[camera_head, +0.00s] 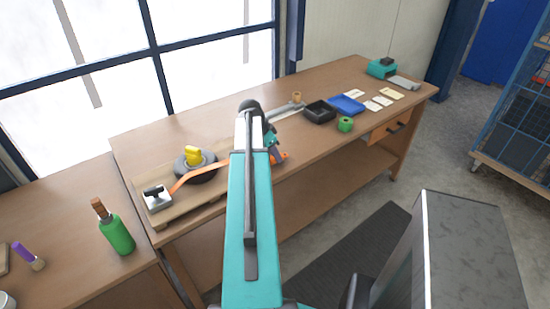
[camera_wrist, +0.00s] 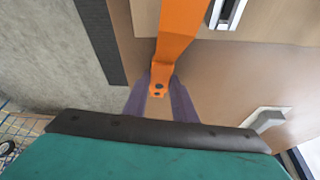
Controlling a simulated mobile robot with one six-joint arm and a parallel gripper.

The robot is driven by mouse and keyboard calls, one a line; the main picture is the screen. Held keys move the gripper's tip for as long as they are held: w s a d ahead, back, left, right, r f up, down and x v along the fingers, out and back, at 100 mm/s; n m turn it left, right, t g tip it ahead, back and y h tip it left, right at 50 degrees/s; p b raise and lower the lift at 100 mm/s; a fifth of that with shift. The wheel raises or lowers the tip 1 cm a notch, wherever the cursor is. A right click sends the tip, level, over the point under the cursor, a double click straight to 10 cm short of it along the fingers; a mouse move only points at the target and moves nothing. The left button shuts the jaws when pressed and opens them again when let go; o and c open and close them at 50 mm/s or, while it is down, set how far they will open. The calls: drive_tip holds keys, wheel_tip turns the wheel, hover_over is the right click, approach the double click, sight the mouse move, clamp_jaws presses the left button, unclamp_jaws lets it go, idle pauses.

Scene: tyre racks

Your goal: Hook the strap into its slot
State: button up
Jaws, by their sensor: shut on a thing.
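The orange strap (camera_head: 190,178) runs from near the metal block with a black top (camera_head: 157,199) past a dark round wheel with a yellow top (camera_head: 195,160), then behind my arm. Its far end shows at the bench's front edge. In the wrist view the strap (camera_wrist: 180,30) comes down to my gripper (camera_wrist: 161,86), whose two dark fingers are shut on its end, which has dark holes. A pale bracket with a dark opening (camera_wrist: 228,12) lies up and right of the strap. I cannot tell for sure which part is the slot.
The wooden bench (camera_head: 330,140) holds a black tray (camera_head: 319,111), a blue tray (camera_head: 346,104), a green roll (camera_head: 345,125) and cards. A grey bracket (camera_wrist: 264,120) shows right of my gripper. A green bottle (camera_head: 117,234) stands on the left bench.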

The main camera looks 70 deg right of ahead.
drive_tip(key=shift+r+b, duration=0.35)
drive_tip(key=shift+r, duration=0.4)
drive_tip(key=s+r+b, duration=0.2)
drive_tip(key=s+b, duration=0.2)
drive_tip(key=s, duration=1.2)
drive_tip(key=shift+a, duration=0.2)
